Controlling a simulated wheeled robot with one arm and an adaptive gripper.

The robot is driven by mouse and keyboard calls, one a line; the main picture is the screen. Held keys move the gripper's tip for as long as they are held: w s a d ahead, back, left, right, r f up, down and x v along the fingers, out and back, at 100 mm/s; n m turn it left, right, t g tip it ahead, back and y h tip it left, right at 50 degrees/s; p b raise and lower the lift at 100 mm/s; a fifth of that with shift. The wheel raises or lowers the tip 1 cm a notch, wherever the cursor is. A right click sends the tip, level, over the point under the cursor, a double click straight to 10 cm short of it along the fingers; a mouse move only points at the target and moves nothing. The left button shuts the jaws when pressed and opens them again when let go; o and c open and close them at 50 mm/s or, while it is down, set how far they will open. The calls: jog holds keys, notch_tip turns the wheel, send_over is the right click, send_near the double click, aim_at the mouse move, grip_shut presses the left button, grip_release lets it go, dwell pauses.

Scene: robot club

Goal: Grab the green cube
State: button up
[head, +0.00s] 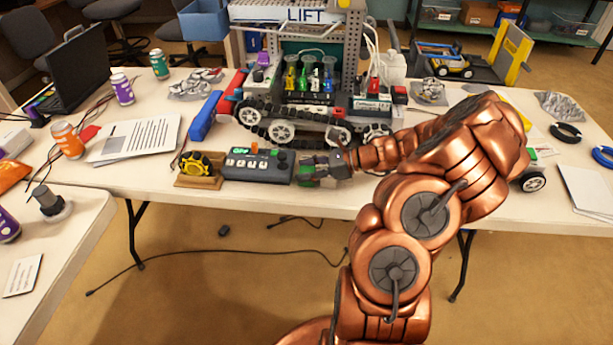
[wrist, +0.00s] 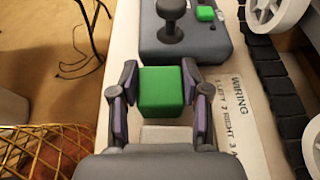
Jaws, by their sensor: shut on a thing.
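The green cube (wrist: 160,91) shows in the wrist view between the two fingers of my gripper (wrist: 161,84). The finger pads touch it on its left and right sides. In the head view my gripper (head: 311,172) is at the front of the table, just right of the grey control box. The cube is small there and largely hidden by the gripper. I cannot tell whether the cube is clear of the table surface.
The grey control box (head: 254,165) with a joystick and buttons stands close beside my gripper. A tracked robot (head: 310,125) is right behind. A paper label marked WIRING (wrist: 229,112) lies beside the gripper. The table's front edge is close.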

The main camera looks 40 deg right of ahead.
jog(key=c, duration=0.5)
jog(key=shift+o, duration=0.2)
jog(key=shift+r, duration=0.1)
